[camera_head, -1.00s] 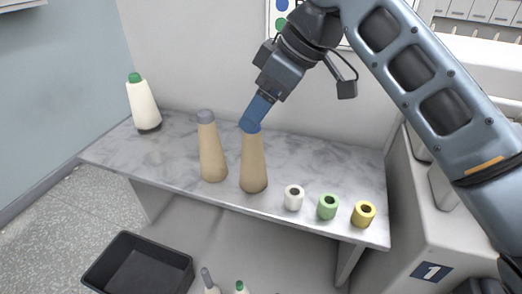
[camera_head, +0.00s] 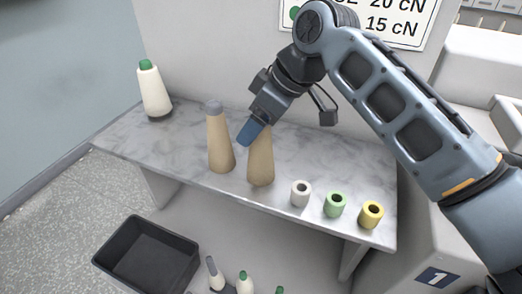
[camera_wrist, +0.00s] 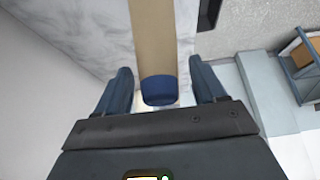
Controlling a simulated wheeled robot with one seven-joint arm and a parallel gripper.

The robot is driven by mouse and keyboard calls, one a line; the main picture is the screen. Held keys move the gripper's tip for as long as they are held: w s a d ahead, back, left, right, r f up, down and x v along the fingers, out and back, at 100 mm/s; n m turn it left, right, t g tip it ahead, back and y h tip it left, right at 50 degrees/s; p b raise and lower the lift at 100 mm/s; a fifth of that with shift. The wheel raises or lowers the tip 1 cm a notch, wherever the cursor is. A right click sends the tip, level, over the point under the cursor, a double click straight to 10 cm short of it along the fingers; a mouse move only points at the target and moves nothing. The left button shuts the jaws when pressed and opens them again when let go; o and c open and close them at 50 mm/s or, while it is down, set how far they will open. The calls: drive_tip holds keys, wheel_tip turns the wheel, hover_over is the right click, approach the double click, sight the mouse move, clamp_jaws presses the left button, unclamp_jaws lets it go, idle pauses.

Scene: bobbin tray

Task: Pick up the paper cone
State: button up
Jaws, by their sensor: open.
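Two tan paper cones stand upright on the marbled shelf (camera_head: 330,160). The left cone (camera_head: 220,145) has a grey tip. The right cone (camera_head: 261,165) has its top partly hidden behind my gripper (camera_head: 246,136). In the wrist view, a tan cone (camera_wrist: 155,35) with a dark blue tip (camera_wrist: 159,91) lies between the two spread fingers of my gripper (camera_wrist: 161,70), with a gap on each side. My gripper is open and holds nothing.
A white cone with a green tip (camera_head: 154,92) stands at the shelf's far left. White (camera_head: 300,194), green (camera_head: 335,205) and yellow (camera_head: 370,215) bobbins stand right of the cones. A black bin (camera_head: 147,258) is on the floor below. A wall rises behind the shelf.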

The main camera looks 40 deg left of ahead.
drive_tip(key=shift+c, duration=0.2)
clamp_jaws()
idle(0.4)
